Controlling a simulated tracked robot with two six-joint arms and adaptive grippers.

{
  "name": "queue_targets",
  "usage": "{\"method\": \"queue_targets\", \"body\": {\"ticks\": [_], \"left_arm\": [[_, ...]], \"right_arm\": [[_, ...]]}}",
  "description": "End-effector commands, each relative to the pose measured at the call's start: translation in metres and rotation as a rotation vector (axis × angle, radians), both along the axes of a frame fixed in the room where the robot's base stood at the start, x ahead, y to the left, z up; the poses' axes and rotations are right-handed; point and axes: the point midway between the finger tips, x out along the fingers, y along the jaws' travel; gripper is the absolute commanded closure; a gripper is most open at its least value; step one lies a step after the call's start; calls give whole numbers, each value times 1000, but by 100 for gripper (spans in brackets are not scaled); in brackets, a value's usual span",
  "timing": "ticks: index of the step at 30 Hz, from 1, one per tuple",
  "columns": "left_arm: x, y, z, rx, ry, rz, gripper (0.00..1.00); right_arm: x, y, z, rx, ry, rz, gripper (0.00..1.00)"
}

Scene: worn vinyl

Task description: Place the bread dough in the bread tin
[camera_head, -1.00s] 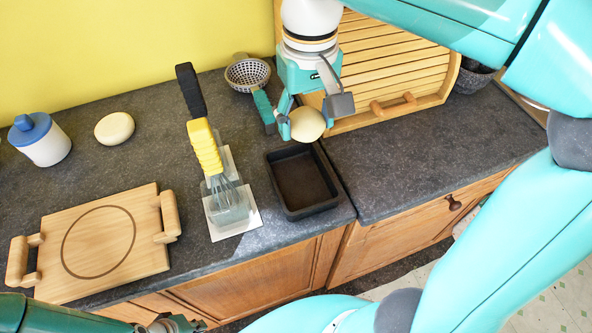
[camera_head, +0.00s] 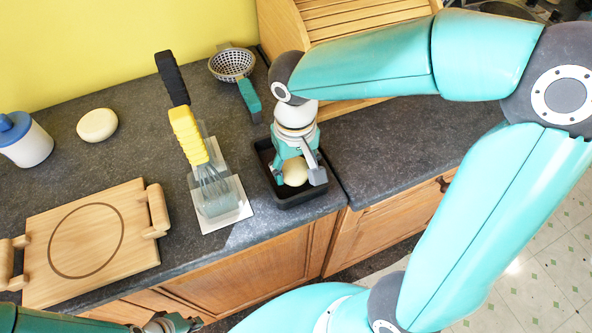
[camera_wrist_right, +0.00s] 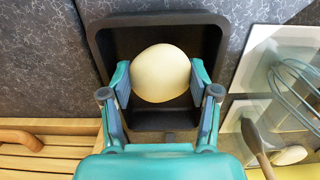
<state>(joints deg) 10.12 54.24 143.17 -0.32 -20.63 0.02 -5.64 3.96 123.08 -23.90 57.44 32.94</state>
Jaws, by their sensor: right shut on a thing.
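The pale round bread dough (camera_head: 295,172) is between the fingers of my right gripper (camera_head: 299,178), low over the dark bread tin (camera_head: 292,200). In the right wrist view, the dough (camera_wrist_right: 160,73) sits between both fingertips of the right gripper (camera_wrist_right: 160,82), with the tin's rim (camera_wrist_right: 215,40) around it. I cannot tell whether the dough touches the tin's floor. My left gripper (camera_head: 172,324) is at the bottom edge of the head view, away from the tin; its fingers are too small and cut off to judge.
A wooden board (camera_head: 95,240), a second pale round piece (camera_head: 97,125), a blue-lidded jar (camera_head: 25,140) and a strainer (camera_head: 232,66) are on the counter. A wooden bread box (camera_head: 290,30) is behind.

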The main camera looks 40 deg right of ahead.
Motion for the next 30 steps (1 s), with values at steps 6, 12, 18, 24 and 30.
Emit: {"method": "queue_targets", "body": {"ticks": [6, 12, 18, 24, 30], "left_arm": [[0, 0, -1, 0, 0, 0, 100], [0, 0, -1, 0, 0, 0, 100], [0, 0, -3, 0, 0, 0, 100], [0, 0, -3, 0, 0, 0, 100], [0, 0, 0, 0, 0, 0, 100]], "right_arm": [[0, 0, -19, 1, 0, 0, 80], [0, 0, -19, 1, -1, 0, 80], [0, 0, -21, 1, 0, -1, 29], [0, 0, -21, 1, 0, -1, 29], [0, 0, -16, 1, -1, -1, 29]]}}
